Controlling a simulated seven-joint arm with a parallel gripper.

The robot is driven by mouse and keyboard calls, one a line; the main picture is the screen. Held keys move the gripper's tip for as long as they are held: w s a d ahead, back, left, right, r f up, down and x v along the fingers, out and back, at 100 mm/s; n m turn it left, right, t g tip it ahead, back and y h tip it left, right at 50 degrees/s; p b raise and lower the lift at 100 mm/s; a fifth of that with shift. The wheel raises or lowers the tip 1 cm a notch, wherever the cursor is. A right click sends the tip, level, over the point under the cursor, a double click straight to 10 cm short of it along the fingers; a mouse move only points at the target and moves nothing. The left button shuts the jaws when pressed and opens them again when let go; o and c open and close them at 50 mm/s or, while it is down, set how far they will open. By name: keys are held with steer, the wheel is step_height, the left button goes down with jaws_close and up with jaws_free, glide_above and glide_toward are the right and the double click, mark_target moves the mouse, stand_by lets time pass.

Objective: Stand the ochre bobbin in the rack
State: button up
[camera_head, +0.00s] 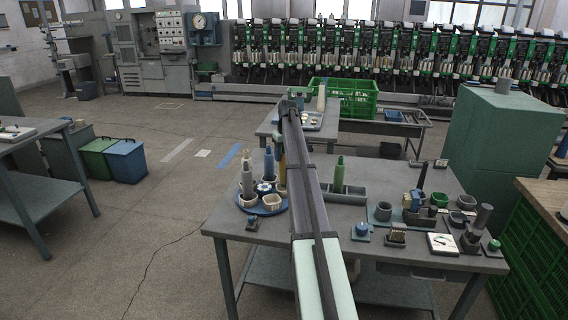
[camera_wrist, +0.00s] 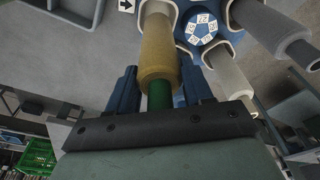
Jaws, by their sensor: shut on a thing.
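The ochre bobbin (camera_wrist: 158,50) fills the middle of the wrist view, with a green section (camera_wrist: 159,98) at its near end. My gripper (camera_wrist: 158,88) is shut on that end with its blue fingers. The bobbin's far end overlaps a pale cup (camera_wrist: 174,14) of the round blue rack (camera_wrist: 213,42); I cannot tell how deep it sits. In the head view the rack (camera_head: 262,211) stands on the table's left part. A strip of the ochre bobbin (camera_head: 282,171) shows upright beside my arm, which hides the gripper and part of the rack.
A green bobbin (camera_head: 339,174) stands at a grey tray (camera_head: 358,197) right of my arm. Several cups and small items crowd the table's right side. A small block (camera_head: 252,223) lies before the rack.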

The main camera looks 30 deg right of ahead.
steer(key=shift+r, duration=5.9)
steer(key=s+d+f+n, duration=0.2)
steer(key=s+d+f, duration=0.1)
steer(key=d, duration=0.4)
steer(key=s+d+f+n, duration=0.2)
steer(key=s+d+f, duration=0.2)
steer(key=d, duration=0.3)
steer(key=shift+f+n+y, duration=0.3)
steer(key=shift+f+y, duration=0.1)
steer(key=shift+f, duration=0.15)
steer(key=shift+s+f, duration=0.1)
steer(key=shift+f, duration=2)
